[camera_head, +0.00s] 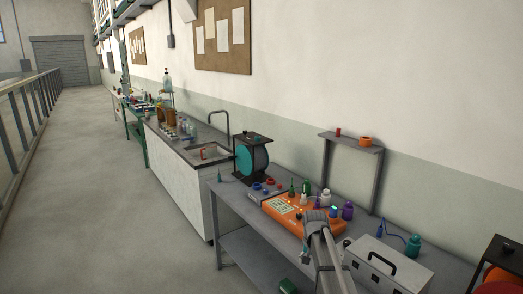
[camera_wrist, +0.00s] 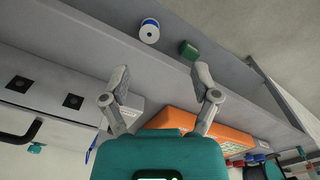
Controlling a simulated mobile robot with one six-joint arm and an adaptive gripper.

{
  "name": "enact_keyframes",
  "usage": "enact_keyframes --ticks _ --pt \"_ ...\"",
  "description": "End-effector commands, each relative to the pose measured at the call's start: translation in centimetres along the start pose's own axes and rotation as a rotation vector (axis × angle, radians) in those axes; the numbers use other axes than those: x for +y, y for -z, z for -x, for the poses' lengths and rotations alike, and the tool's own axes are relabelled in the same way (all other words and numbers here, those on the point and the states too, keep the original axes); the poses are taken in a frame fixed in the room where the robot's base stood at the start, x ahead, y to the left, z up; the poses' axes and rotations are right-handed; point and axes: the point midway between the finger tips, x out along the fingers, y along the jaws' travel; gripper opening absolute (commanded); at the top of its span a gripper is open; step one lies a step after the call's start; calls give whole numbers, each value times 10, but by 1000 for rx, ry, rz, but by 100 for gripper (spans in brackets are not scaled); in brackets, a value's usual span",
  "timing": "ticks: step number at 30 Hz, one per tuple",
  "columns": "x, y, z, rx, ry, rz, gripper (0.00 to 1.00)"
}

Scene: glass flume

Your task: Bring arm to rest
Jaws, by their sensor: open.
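In the wrist view my gripper (camera_wrist: 162,76) is open, its two grey fingers spread apart with nothing between them. Beyond the fingertips show the bench edge and the lower shelf. In the head view my arm (camera_head: 326,258) reaches up from the bottom edge, over the grey bench (camera_head: 236,192), in front of the orange device (camera_head: 284,207). I cannot make out the fingers there. The orange device also shows behind the right finger in the wrist view (camera_wrist: 229,137).
A grey case (camera_head: 377,270) with a black handle stands right of my arm. A raised shelf (camera_head: 352,140) is at the wall. A white-blue spool (camera_wrist: 149,32) and green block (camera_wrist: 188,49) lie below the bench. The left floor is clear.

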Motion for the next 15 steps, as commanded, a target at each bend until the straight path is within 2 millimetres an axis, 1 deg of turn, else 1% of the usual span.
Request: enact_keyframes --ticks 1,2,3,5,6,9,12,15 --pt "11 -34 -10 0 0 32 79" --pt "15 -46 -13 0 0 52 79" --pt "20 -63 -17 0 0 79 79" --pt "28 -88 -22 0 0 119 79" --pt "33 -104 -26 0 0 146 79" --pt "45 -143 -34 0 0 210 79" --pt "55 -175 -41 0 0 265 79" --pt "63 -197 -45 0 0 306 79"
